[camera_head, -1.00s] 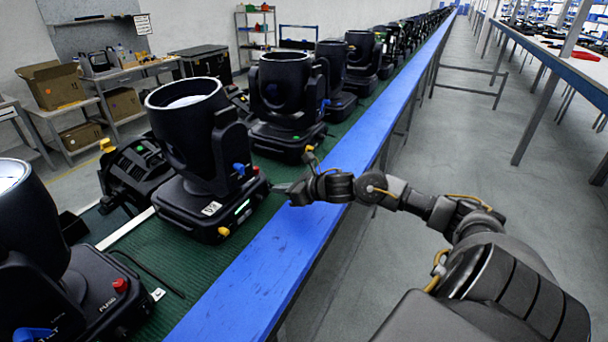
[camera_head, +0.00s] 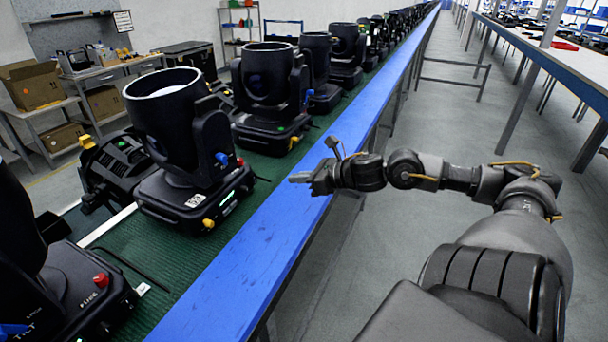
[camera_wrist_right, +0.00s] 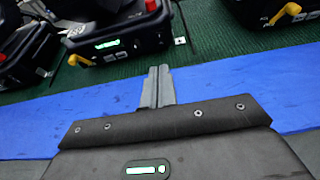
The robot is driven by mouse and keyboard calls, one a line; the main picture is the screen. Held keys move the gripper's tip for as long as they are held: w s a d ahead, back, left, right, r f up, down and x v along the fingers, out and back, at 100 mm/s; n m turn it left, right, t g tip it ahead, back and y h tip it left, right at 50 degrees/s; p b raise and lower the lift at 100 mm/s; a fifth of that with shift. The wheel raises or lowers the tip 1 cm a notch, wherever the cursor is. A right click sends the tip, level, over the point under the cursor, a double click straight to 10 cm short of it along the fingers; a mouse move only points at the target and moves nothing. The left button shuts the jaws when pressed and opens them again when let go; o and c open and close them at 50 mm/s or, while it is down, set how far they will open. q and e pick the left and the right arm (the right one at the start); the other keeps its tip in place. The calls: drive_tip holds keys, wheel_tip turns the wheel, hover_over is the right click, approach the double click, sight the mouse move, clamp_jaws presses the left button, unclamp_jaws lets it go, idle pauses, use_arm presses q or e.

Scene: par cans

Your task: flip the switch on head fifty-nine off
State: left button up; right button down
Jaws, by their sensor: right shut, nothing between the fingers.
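Black moving heads stand in a row on the green belt. In the wrist view a base (camera_wrist_right: 120,38) shows a lit green strip (camera_wrist_right: 107,44). My right gripper (camera_head: 293,178) is shut and empty over the blue rail, apart from the head; its fingers (camera_wrist_right: 157,72) point toward the belt. My left gripper is not in view.
The blue rail (camera_head: 235,290) edges the green belt (camera_head: 140,255). Another head (camera_head: 70,285) with a red button is close at lower left, and more heads run into the distance. The grey aisle (camera_head: 440,120) on the right is open, with a long table beyond.

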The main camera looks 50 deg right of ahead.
drive_tip(key=shift+v, duration=0.8)
drive_tip(key=w+a+r+n+y, duration=0.1)
drive_tip(key=w+a+r+n, duration=0.2)
drive_tip(key=w+a, duration=0.15)
drive_tip(key=s+d+f+m, duration=0.1)
drive_tip(key=s+d+f, duration=0.1)
drive_tip(key=s+d+f+m+g+h, duration=0.1)
drive_tip(key=s+d+f, duration=0.1)
drive_tip(key=s, duration=0.1)
drive_tip(key=shift+d+f, duration=0.3)
drive_tip(key=shift+f, duration=0.1)
drive_tip(key=shift+s+d+f+m+h, duration=0.1)
drive_tip(key=shift+s+f+m+h, duration=0.1)
drive_tip(key=shift+f+m+h, duration=0.1)
drive_tip(key=shift+w+r+t, duration=0.25)
drive_tip(key=shift+r+t, duration=0.05)
drive_tip(key=shift+r, duration=0.15)
